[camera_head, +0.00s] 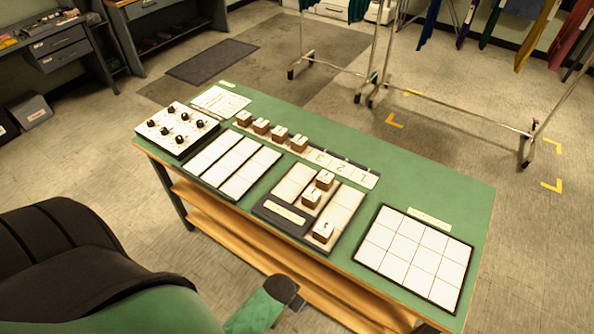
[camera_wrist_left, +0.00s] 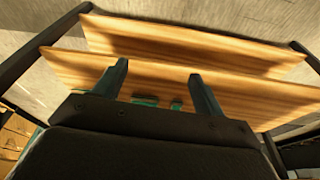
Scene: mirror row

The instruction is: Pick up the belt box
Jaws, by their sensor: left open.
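Several small brown boxes with white tops stand on the green table (camera_head: 420,190). Some form a row near the back edge, such as this box (camera_head: 299,144). Others stand on a dark-framed board (camera_head: 345,205): one box (camera_head: 324,180), another box (camera_head: 311,198) and a front box (camera_head: 322,232). Their labels are too small to read, so I cannot tell which is the belt box. My left gripper (camera_wrist_left: 158,72) is open and empty in the left wrist view, facing wooden shelf boards (camera_wrist_left: 160,75). No box shows there. My right gripper is not in view.
A panel with black knobs (camera_head: 176,130), a three-strip board (camera_head: 232,160) and a white grid board (camera_head: 415,255) lie on the table. Wheeled racks (camera_head: 450,107) stand behind. The table's right end has bare green surface. The table's lower wooden shelf (camera_head: 240,240) sticks out in front.

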